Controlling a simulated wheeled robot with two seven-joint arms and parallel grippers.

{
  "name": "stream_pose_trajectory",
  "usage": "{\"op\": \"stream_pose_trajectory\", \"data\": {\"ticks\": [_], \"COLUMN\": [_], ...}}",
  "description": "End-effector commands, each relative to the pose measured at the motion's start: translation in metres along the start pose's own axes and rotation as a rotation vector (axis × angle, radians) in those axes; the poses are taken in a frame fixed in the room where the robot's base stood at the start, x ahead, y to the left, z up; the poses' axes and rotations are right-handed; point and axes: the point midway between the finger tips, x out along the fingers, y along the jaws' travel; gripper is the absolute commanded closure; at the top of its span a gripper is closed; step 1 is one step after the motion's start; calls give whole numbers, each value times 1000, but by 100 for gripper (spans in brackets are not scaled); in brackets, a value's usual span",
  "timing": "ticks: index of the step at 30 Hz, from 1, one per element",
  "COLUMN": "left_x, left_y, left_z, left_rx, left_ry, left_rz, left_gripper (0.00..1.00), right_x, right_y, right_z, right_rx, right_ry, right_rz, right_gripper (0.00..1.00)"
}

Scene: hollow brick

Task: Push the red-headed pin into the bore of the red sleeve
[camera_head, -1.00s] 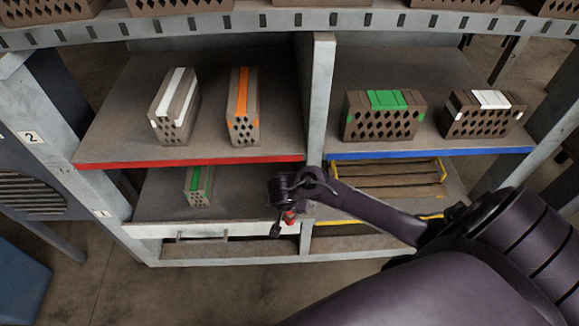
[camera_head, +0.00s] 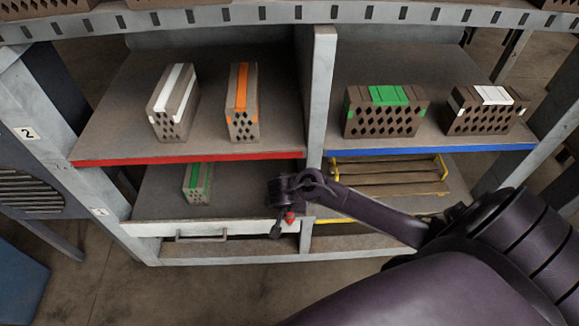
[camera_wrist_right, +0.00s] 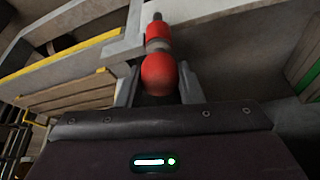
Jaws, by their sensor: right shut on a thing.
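In the right wrist view, the red-headed pin (camera_wrist_right: 160,75) has its round red head between the two fingers of my right gripper (camera_wrist_right: 158,90), which is shut on it. A short grey length shows beyond the head, then the red sleeve (camera_wrist_right: 158,32), in line with the pin. A dark tip shows past the sleeve. I cannot tell how deep the pin sits in the bore. In the head view, my right gripper (camera_head: 280,228) is at the front edge of the lower shelf, by the central post, with a small red part beside it. My left gripper is not in view.
The rack's central post (camera_head: 318,100) rises just behind my right wrist. Bricks with white, orange and green bands stand on the shelves, including a green-banded brick (camera_head: 198,184) on the lower left. A drawer handle (camera_head: 202,236) lies left of the gripper. A yellow-ended slatted rack (camera_head: 388,178) is right.

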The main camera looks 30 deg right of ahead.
Motion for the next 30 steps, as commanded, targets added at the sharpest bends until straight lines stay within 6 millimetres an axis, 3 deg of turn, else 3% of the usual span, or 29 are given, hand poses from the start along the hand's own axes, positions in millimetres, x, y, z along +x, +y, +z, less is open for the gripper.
{"op": "stream_pose_trajectory", "data": {"ticks": [1, 6, 17, 30], "left_x": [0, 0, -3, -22], "left_y": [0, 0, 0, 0], "left_z": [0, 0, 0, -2], "left_rx": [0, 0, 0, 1], "left_ry": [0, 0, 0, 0], "left_rz": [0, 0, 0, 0], "left_gripper": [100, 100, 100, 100], "right_x": [0, 0, -7, -72], "right_y": [0, 0, -1, -1], "right_z": [0, 0, 1, 1], "right_rx": [0, 0, -1, 1], "right_ry": [0, 0, -2, -2], "right_rz": [0, 0, -3, -2], "right_gripper": [64, 42, 41, 41]}}
